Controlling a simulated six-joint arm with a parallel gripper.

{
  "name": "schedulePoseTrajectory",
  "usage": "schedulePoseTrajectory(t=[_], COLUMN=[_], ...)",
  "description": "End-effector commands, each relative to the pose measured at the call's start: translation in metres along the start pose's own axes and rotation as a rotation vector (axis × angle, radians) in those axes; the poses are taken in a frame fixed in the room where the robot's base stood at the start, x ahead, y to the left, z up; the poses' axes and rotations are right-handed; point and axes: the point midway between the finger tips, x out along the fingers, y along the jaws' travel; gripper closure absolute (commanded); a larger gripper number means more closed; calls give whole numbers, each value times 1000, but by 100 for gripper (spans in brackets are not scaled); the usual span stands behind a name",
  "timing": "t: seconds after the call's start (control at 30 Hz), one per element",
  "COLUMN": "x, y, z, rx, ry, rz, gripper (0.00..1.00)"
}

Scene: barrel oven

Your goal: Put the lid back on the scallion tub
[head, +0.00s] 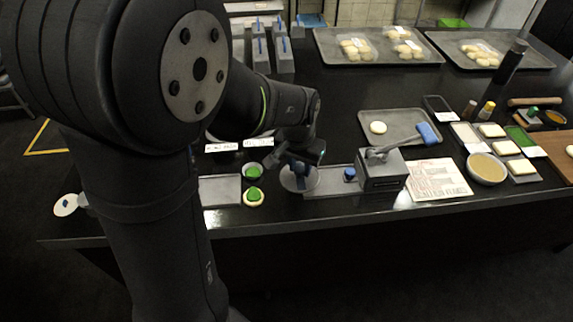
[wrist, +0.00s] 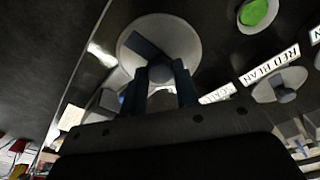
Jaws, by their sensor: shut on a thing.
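My gripper (head: 300,162) is shut on the lid (head: 300,180), a pale grey disc with a dark handle. In the wrist view the two fingers (wrist: 160,88) close on the handle, and the lid (wrist: 178,38) spreads out beyond them. The scallion tub (head: 253,172) is a small round tub with green filling, standing uncovered left of the lid. The wrist view shows it at the upper right (wrist: 258,14), partly cut off and apart from the lid. Whether the lid touches the counter is unclear.
A pale dough round (head: 254,203) topped with green lies just in front of the tub. A grey box device (head: 383,171) stands to the right. Label cards (head: 222,147) stand behind the tub. In the wrist view another knobbed lid (wrist: 268,91) sits by a RED BEAN card (wrist: 270,66).

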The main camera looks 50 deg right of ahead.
Motion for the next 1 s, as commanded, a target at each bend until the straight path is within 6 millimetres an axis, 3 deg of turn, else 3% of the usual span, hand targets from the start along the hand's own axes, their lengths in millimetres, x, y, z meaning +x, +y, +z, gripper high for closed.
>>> schedulePoseTrajectory(t=[0.2, 0.37, 0.47, 0.67, 0.8, 1.0], x=[-26, -34, -36, -37, -35, -28], y=[39, 51, 48, 19, -13, -62], z=[8, 8, -4, -64, -112, -167], rx=[4, -1, -16, -78, -129, -199], ry=[3, 2, 1, 0, 0, 0], rz=[1, 0, -2, -9, -16, -24], gripper=[95, 95, 95, 95, 95, 95])
